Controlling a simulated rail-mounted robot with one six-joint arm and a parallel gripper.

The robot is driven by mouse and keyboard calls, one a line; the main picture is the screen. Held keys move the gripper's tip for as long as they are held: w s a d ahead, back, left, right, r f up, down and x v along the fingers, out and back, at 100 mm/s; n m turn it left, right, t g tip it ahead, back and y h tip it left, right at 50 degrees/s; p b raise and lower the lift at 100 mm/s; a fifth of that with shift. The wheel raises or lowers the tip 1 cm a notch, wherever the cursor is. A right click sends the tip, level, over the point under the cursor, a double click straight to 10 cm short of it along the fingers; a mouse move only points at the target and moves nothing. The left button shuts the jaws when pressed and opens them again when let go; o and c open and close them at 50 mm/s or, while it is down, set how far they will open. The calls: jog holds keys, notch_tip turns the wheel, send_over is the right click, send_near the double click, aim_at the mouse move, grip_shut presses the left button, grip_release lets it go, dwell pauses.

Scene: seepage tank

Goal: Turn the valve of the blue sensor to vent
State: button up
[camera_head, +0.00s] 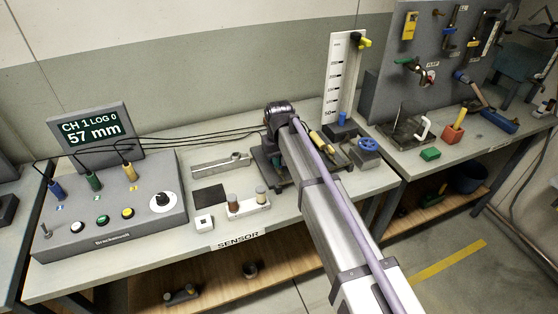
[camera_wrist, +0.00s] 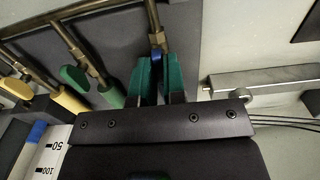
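In the wrist view my gripper (camera_wrist: 158,70) points down over the valve row, its two green fingers on either side of a small blue part (camera_wrist: 157,58) below a brass fitting (camera_wrist: 156,40). A narrow gap shows between the fingers. I cannot tell whether they touch the blue part, or whether it is the valve lever or the sensor body. To the left are a green valve lever (camera_wrist: 75,78) with a green sensor body (camera_wrist: 111,95), and a yellow lever (camera_wrist: 16,88) with a yellow body (camera_wrist: 70,101). In the head view my arm hides the gripper and most valves; a yellow part (camera_head: 322,140) shows.
The console (camera_head: 110,208) and its display (camera_head: 89,128), reading CH 1, LOG 0, 57 mm, stand at the left. Black cables run to the valves. A white scale board (camera_head: 341,80) and blue handwheel (camera_head: 367,145) stand right of my arm. A metal bar (camera_wrist: 275,78) lies to the right in the wrist view.

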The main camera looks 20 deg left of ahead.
grip_shut()
jog(key=shift+m, duration=0.4)
jog(key=m, duration=0.4)
jog(key=shift+m, duration=0.3)
jog(key=m, duration=0.4)
jog(key=shift+m, duration=0.3)
jog(key=m, duration=0.4)
jog(key=shift+m, duration=2.6)
